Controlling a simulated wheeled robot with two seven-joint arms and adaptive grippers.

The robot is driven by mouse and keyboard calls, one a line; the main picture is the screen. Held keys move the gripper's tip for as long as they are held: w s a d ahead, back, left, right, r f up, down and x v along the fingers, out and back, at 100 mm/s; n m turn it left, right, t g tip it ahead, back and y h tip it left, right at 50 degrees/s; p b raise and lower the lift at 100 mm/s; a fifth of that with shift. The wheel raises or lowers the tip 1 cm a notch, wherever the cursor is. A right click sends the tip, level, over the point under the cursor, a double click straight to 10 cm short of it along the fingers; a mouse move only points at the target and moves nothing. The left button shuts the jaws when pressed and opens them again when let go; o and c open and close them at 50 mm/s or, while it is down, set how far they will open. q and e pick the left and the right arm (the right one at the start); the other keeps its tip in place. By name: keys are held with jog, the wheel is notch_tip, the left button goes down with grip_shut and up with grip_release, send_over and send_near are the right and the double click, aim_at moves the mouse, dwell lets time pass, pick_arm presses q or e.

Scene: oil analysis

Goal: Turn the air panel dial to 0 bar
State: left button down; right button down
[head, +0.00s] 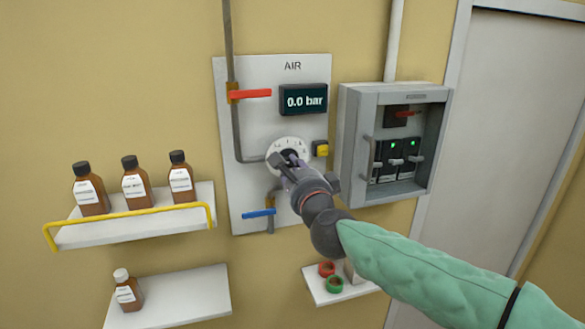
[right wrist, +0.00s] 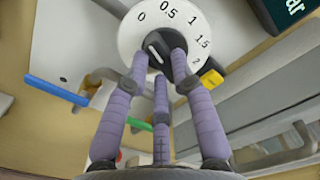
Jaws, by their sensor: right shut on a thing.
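The air panel (head: 245,190) is a pale plate on the wall, labelled AIR. Its display (head: 303,100) reads 0.0 bar. The white round dial (head: 274,151) carries marks; in the right wrist view the dial face (right wrist: 133,36) shows 0, 0.5, 1, 1.5 and 2 around a dark knob (right wrist: 157,44). A pale line marks the knob, but I cannot tell exactly which number it points at. My right gripper (head: 289,159) is at the dial, with its purple fingers (right wrist: 160,62) shut on the knob. My left gripper is not in view.
A red lever (head: 250,94), a blue lever (head: 259,213) and a yellow button (head: 321,149) sit close around the dial. A grey open breaker box (head: 345,140) is to the right. Shelves with brown bottles (head: 135,185) are at left. A small shelf (head: 318,290) is below.

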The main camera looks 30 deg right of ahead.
dwell(0.3)
jog(key=c, duration=1)
grip_release()
jog(key=shift+w, duration=0.1)
jog(key=shift+c, duration=0.2)
jog(key=v, duration=1.2)
